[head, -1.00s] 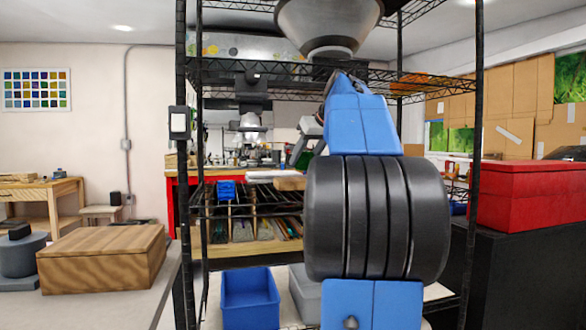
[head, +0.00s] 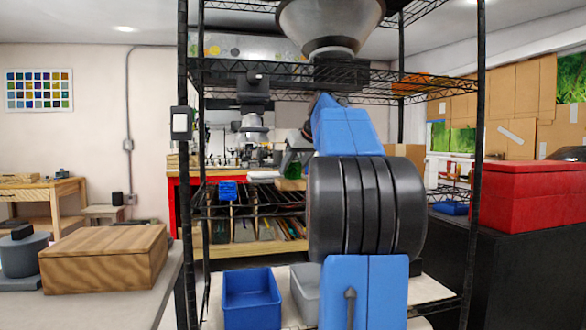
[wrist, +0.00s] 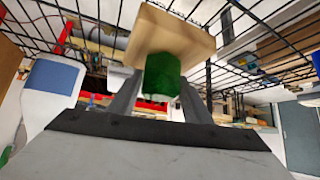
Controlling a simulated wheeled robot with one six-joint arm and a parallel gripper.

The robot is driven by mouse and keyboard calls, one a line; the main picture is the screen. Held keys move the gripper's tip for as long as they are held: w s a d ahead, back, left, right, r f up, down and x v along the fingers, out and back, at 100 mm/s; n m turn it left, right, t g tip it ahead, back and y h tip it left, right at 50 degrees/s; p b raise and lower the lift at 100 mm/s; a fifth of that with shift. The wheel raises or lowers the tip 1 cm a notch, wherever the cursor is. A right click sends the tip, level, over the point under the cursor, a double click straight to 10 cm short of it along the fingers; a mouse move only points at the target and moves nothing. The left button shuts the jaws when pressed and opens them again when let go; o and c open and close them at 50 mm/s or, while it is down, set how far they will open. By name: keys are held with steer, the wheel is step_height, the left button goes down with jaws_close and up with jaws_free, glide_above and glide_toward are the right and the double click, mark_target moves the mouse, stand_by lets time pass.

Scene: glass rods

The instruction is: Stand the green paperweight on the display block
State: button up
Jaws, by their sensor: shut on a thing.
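The green paperweight (wrist: 162,76) is between the fingers of my gripper (wrist: 156,100) in the wrist view, and the gripper is shut on it. In the head view the paperweight (head: 291,163) is a small dark green shape left of my blue arm. The pale wooden display block (wrist: 172,32) lies right beyond the paperweight's far end in the wrist view. In the head view the block (head: 291,184) shows just below the paperweight, partly hidden by my arm. I cannot tell whether the two touch. My arm hides most of the gripper in the head view.
A black wire rack (head: 190,130) stands around the arm, with its posts and upper shelf close by. A blue bin (head: 251,298) and a grey bin (head: 304,290) sit low in front. A wooden box (head: 105,258) is at left, a red box (head: 525,195) at right.

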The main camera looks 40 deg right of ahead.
steer(key=o, duration=1.4)
steer(key=shift+f, duration=0.1)
steer(key=v, duration=0.7)
steer(key=shift+s, duration=0.1)
steer(key=shift+s+r, duration=0.1)
steer(key=shift+r, duration=0.2)
